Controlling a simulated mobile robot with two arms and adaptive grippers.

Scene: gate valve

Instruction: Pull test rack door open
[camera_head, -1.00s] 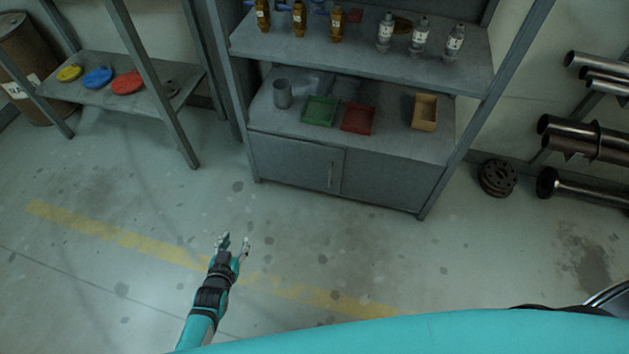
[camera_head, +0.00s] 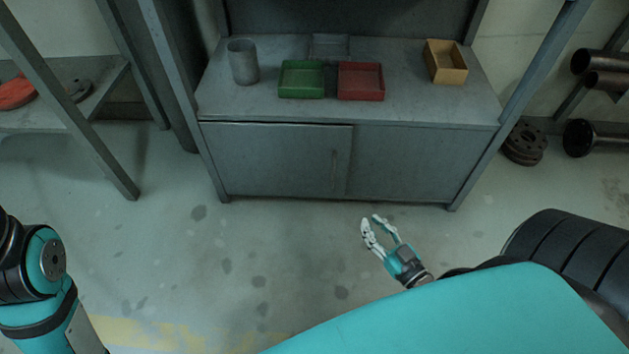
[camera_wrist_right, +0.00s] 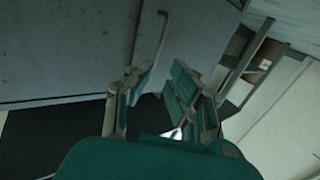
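The grey test rack has a lower cabinet whose left door (camera_head: 275,160) looks closed. Its slim vertical handle (camera_head: 334,170) is near the door's right edge. My right gripper (camera_head: 369,222) is below and right of the handle, in front of the cabinet, apart from it. In the right wrist view its fingers (camera_wrist_right: 160,88) are spread and empty, with the handle (camera_wrist_right: 150,42) beyond them, up and slightly left. My left arm shows at the lower left of the head view, but its gripper is out of view.
On the rack's counter are a grey cup (camera_head: 243,62), a green tray (camera_head: 301,80), a red tray (camera_head: 361,82) and a wooden box (camera_head: 446,62). A side shelf's post (camera_head: 75,110) stands left. Pipes and dark flanges (camera_head: 524,144) are at right. The floor before the cabinet is clear.

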